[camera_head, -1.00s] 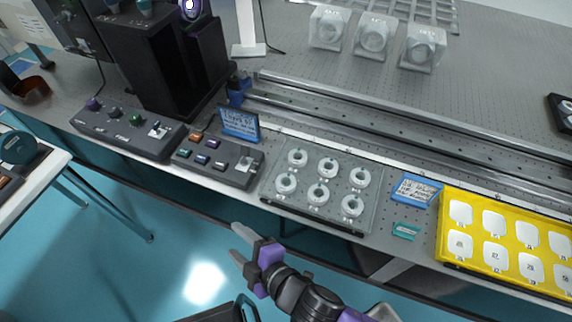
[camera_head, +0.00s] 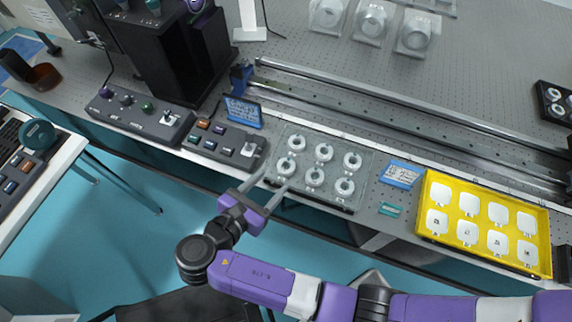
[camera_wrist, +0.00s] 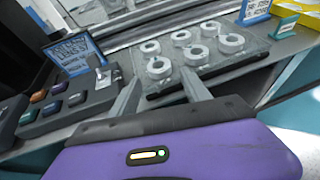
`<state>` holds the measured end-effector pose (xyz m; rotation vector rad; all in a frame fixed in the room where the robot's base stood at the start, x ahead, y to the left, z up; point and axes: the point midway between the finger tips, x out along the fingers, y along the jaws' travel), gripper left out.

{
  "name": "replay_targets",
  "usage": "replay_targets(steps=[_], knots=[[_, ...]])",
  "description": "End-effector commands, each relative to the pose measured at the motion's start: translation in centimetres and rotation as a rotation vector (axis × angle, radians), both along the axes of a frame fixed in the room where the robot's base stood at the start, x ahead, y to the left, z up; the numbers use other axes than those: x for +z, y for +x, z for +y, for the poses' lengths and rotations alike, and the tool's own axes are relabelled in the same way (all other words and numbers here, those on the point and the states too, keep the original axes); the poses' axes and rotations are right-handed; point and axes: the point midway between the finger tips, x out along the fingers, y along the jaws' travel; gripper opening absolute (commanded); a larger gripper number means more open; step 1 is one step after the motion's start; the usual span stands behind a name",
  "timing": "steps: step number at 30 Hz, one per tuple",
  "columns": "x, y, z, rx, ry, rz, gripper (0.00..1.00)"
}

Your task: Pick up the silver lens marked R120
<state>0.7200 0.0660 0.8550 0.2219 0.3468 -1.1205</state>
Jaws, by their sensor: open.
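A clear-grey tray (camera_head: 368,172) on the table's front edge holds two rows of silver-white ring-shaped lenses. The small labels by them are too small to read, so I cannot tell which is R120. The front-left lens (camera_head: 279,167) is the one nearest my gripper (camera_head: 274,181). My gripper is open and empty, its two fingers pointing at the tray's front-left corner. In the wrist view the fingers (camera_wrist: 162,80) reach toward the tray's near edge, with the lenses beyond them and none between them.
Left of the tray are a control box (camera_head: 222,141) with switches and a blue sign (camera_head: 243,112). Right of it are another blue sign (camera_head: 401,174), a small teal tag (camera_head: 390,209) and a yellow tray (camera_head: 485,248) of white pieces. A metal rail (camera_head: 420,125) runs behind.

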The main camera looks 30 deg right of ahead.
Motion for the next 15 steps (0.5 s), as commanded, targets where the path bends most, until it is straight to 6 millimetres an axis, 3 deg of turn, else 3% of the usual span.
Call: replay_targets(steps=[15], knots=[[-1.9, 2.5, -5.1, 0.000, 0.000, 0.004, 0.55]])
